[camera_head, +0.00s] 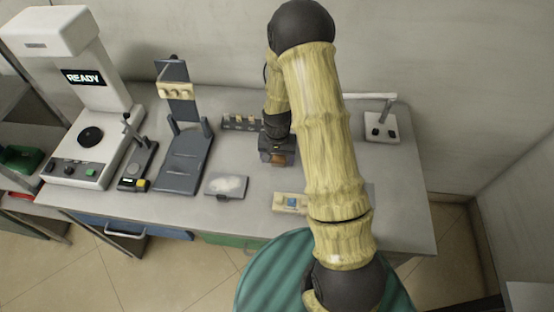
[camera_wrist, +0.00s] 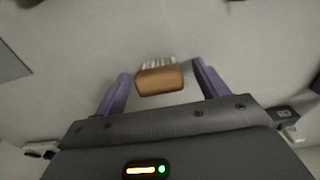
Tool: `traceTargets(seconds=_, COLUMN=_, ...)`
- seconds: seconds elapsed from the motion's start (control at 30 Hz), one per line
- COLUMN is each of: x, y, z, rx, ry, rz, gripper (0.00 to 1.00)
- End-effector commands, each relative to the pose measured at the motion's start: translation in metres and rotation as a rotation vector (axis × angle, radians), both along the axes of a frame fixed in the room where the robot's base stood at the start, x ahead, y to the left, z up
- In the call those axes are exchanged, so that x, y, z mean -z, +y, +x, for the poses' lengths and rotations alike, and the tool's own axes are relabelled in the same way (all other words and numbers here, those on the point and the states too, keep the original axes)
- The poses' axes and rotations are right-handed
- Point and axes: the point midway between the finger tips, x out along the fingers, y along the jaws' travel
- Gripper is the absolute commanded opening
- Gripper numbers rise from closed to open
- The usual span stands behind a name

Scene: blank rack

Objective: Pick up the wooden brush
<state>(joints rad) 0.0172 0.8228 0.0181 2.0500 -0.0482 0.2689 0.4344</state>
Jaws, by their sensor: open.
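The wooden brush (camera_wrist: 160,80) shows in the wrist view, with a brown wooden body and pale bristles along its far edge. It lies on the light grey tabletop. My gripper (camera_wrist: 164,78) is open, with a purple finger on each side of the brush and a visible gap on both sides. In the head view, a small brown part of the brush (camera_head: 279,159) shows just below my gripper (camera_head: 278,158). The rest of the brush is hidden there by my gripper and arm.
A grey rack (camera_head: 240,122) with several small pieces stands just behind and left of my gripper. A beige block with a blue button (camera_head: 291,203) lies in front. A dark stand (camera_head: 182,155) and a white READY machine (camera_head: 88,110) are left. A white device (camera_head: 381,127) is right.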

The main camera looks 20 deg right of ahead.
Motion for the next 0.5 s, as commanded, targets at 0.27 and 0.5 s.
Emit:
traceTargets(seconds=0.27, x=-0.0003, y=-0.0004, z=0.0, rx=0.001, ry=0.0, rz=0.0, gripper=0.73)
traceTargets(seconds=0.5, x=-0.0003, y=-0.0003, z=0.0, rx=0.0, ry=0.0, rz=0.0, gripper=0.49)
